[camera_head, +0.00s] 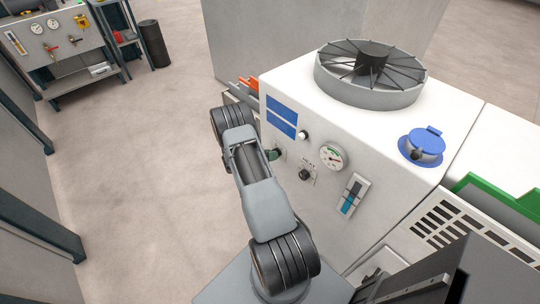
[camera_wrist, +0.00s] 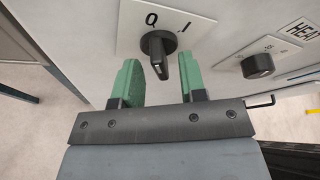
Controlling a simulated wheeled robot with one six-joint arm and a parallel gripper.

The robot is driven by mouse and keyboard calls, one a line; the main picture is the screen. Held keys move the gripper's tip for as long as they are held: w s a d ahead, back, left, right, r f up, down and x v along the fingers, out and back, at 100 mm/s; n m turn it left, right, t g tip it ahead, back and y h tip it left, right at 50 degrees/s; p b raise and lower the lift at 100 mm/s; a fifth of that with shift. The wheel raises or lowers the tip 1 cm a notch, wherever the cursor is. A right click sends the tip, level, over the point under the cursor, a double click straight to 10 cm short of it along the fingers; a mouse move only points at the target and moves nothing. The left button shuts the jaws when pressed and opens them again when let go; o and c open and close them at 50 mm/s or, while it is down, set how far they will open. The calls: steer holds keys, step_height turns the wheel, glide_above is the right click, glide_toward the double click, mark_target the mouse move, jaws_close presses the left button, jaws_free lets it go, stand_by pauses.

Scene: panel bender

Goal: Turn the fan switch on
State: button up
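The fan switch is a black rotary knob (camera_wrist: 159,52) on a white plate (camera_wrist: 190,22) marked "O" and "I" on the machine's front panel. In the wrist view its long grip points down, tilted slightly to the right. My gripper (camera_wrist: 160,88) is open, with one green finger on each side of the knob's lower end and gaps between. I cannot tell how deep the fingers reach. In the head view my gripper (camera_head: 275,154) is at the panel, and my arm and gripper hide the switch.
A second black knob (camera_wrist: 257,65), by a "HEAT" label, is right of the switch; it also shows in the head view (camera_head: 305,174). A gauge (camera_head: 332,156), a level indicator (camera_head: 353,195) and a white button (camera_head: 303,135) are nearby. The floor left is clear.

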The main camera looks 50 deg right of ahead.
steer(key=shift+s+d+f, duration=0.1)
steer(key=shift+d, duration=0.1)
steer(key=shift+c, duration=0.4)
jaws_close()
steer(key=m+t+b, duration=0.2)
steer(key=b, duration=0.4)
steer(key=m+t+b, duration=0.2)
steer(key=m+b, duration=0.1)
steer(key=b, duration=0.3)
steer(key=m+t+b, duration=0.1)
steer(key=m+b, duration=0.2)
steer(key=b, duration=0.3)
steer(key=shift+s+t, duration=0.4)
steer(key=shift+b, duration=0.3)
